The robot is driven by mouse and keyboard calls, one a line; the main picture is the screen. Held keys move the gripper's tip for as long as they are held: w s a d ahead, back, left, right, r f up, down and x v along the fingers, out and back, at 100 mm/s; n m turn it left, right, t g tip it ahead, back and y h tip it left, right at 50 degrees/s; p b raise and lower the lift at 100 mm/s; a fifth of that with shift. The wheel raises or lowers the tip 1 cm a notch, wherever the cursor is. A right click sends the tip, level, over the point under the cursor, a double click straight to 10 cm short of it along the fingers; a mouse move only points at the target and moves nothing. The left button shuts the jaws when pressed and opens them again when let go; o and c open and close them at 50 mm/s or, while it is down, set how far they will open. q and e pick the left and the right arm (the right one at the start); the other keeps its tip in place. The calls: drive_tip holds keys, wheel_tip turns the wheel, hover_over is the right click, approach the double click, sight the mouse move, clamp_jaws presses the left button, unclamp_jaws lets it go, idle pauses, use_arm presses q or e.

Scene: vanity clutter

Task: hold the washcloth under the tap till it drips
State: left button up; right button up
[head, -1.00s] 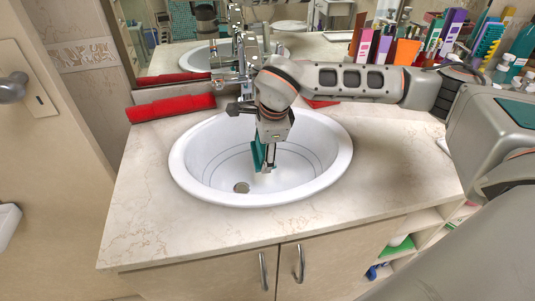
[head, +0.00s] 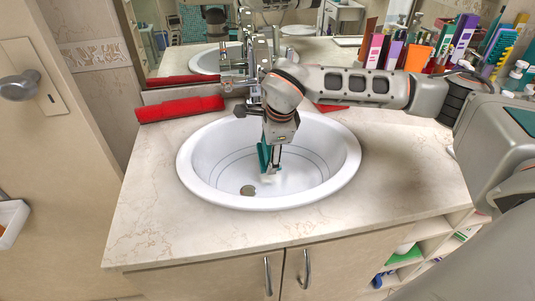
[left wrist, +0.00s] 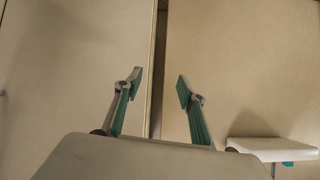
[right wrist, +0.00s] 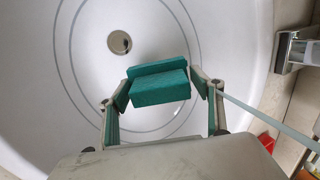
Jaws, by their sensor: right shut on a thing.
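The washcloth (right wrist: 160,88) is a folded teal block in the right wrist view. My right gripper (head: 270,168) is shut on it, with one finger at each end, low inside the white sink (head: 336,178). In the head view I cannot separate the cloth from the teal fingers. The chrome tap (head: 238,66) stands behind the sink, partly hidden by my right arm. A thin pale strip crosses beside the right finger in the right wrist view; I cannot tell if it is water. My left gripper (left wrist: 155,88) is open and empty, facing a pale cabinet front.
A red rolled towel (head: 180,108) lies at the back left of the marble counter (head: 150,210). The drain (right wrist: 119,42) is uncovered. The counter's front is clear.

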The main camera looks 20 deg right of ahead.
drive_tip(key=shift+d, duration=0.5)
drive_tip(key=shift+a, duration=0.2)
drive_tip(key=shift+a, duration=0.45)
drive_tip(key=shift+d+p, duration=0.15)
drive_tip(key=shift+p, duration=0.15)
drive_tip(key=shift+d, duration=0.5)
drive_tip(key=shift+a, duration=0.2)
drive_tip(key=shift+a, duration=0.45)
drive_tip(key=shift+d+p, duration=0.15)
drive_tip(key=shift+p, duration=0.15)
